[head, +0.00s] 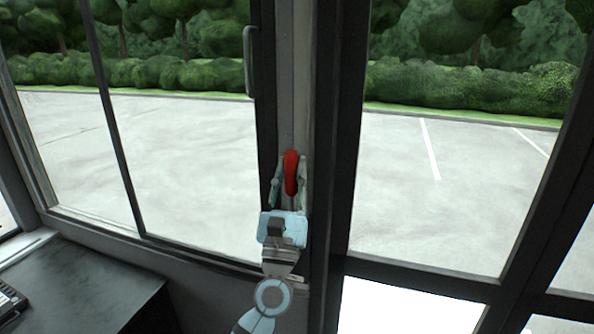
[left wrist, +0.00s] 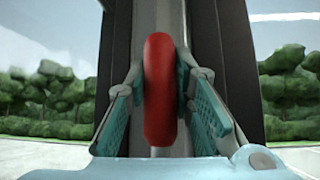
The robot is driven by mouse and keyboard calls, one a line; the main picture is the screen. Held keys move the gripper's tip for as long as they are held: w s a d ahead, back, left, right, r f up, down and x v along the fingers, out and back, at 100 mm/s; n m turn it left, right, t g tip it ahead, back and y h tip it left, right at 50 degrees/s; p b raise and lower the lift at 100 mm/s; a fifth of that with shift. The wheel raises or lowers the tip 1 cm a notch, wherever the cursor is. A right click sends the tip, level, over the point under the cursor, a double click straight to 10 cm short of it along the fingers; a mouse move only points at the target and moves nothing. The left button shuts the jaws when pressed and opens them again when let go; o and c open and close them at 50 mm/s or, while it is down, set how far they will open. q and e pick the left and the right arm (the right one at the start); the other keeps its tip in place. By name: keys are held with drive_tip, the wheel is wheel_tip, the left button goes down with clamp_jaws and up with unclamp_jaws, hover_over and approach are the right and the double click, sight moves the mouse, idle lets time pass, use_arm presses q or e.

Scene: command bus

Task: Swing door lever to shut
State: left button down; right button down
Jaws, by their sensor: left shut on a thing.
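The red door lever (head: 291,174) stands upright on the grey post between the windows in the head view. In the left wrist view the lever (left wrist: 159,90) fills the middle, running up and down. My left gripper (head: 289,182) is at the lever, with one finger on each side of it. In the left wrist view its teal-padded fingers (left wrist: 160,97) flank the lever and are shut on it. The exact contact of the pads is hard to see. My right gripper is not in view.
The dark-framed glass door (head: 345,160) is right of the post. A grey handle (head: 249,62) is above the lever on the left window frame. A dark counter (head: 90,290) is at lower left. A parking lot and hedges show outside.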

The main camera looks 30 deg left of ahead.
use_arm(q)
drive_tip(key=shift+f+h, duration=0.2)
drive_tip(key=shift+h, duration=0.1)
drive_tip(key=c, duration=1.7)
unclamp_jaws()
drive_tip(key=o, duration=0.3)
drive_tip(key=shift+w+d, duration=0.1)
drive_tip(key=shift+o, duration=0.2)
drive_tip(key=shift+w+d, duration=0.1)
drive_tip(key=v, duration=1.2)
drive_tip(key=shift+f, duration=0.1)
